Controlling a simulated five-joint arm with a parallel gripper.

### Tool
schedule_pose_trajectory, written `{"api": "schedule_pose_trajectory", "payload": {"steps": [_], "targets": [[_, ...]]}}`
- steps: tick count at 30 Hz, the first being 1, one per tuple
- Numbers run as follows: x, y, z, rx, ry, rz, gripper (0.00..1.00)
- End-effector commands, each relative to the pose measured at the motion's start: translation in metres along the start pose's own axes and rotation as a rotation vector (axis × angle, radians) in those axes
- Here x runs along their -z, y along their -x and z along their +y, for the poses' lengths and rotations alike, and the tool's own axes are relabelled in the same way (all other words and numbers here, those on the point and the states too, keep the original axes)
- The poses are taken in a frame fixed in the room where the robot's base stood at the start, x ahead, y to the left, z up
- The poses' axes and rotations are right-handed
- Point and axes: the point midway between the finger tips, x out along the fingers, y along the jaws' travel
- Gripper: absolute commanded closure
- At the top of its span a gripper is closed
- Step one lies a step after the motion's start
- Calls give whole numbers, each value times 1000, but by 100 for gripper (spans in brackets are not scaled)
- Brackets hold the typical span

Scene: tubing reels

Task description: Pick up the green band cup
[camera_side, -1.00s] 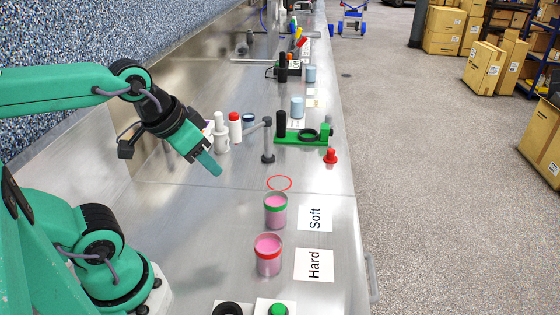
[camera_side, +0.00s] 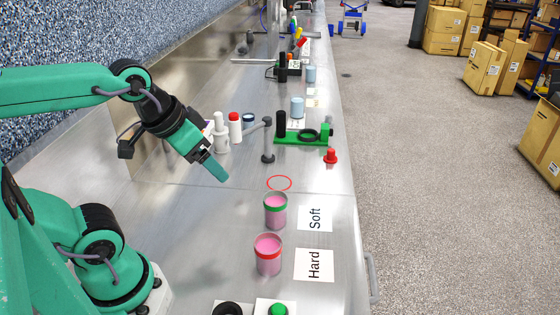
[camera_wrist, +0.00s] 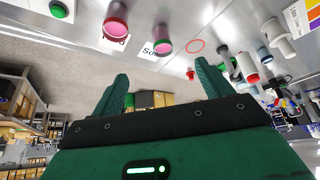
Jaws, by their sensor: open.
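The green band cup (camera_side: 275,212) holds pink contents and stands upright on the steel counter, beside the "Soft" label (camera_side: 314,219). It also shows in the wrist view (camera_wrist: 163,40), near the top. A similar cup with a red band (camera_side: 268,257) stands in front of it, beside the "Hard" label (camera_side: 313,265). It shows in the wrist view too (camera_wrist: 116,22). My gripper (camera_side: 218,172) is open and empty, above the counter, up and left of the green band cup. Both fingers (camera_wrist: 162,84) show apart in the wrist view.
A red circle (camera_side: 279,183) is marked just behind the green band cup. White bottles (camera_side: 221,134), a grey post (camera_side: 268,142) and a green fixture (camera_side: 301,139) stand farther back. A green button (camera_side: 278,309) is at the front. The counter left of the cups is clear.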

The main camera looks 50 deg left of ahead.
Motion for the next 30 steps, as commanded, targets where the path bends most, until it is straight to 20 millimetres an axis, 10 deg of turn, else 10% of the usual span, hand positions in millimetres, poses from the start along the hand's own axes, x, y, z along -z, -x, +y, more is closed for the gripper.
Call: {"api": "schedule_pose_trajectory", "payload": {"steps": [14,30], "targets": [[18,-16,0,-3,-87,-68,22],[59,-85,0,-46,-353,-256,22]]}}
